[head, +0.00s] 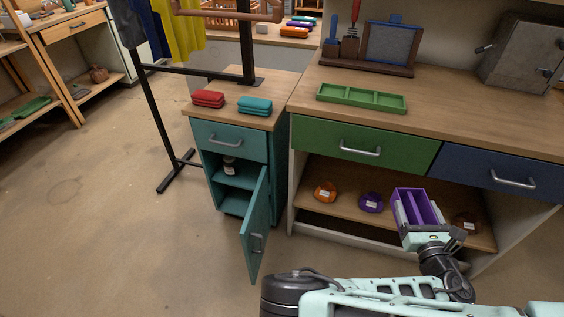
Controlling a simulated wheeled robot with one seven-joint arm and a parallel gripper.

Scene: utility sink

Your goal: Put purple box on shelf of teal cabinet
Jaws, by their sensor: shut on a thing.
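My gripper (425,223) is shut on the purple box (418,203), an open-topped box with a divider inside. It holds the box in front of the wooden shelf under the long counter, right of centre in the head view. The teal cabinet (232,135) stands left of centre, with its drawer shut. Its door (258,227) is swung open toward the front. Inside, a shelf (237,177) holds a small dark jar with a pale label (229,165). My gripper is well to the right of the cabinet, apart from it.
Red (208,98) and teal (255,105) cases lie on the cabinet top. Orange (325,191) and purple (371,202) round items sit on the open shelf beneath the counter. A black rack (151,125) stands left of the cabinet. The floor (110,220) at left is clear.

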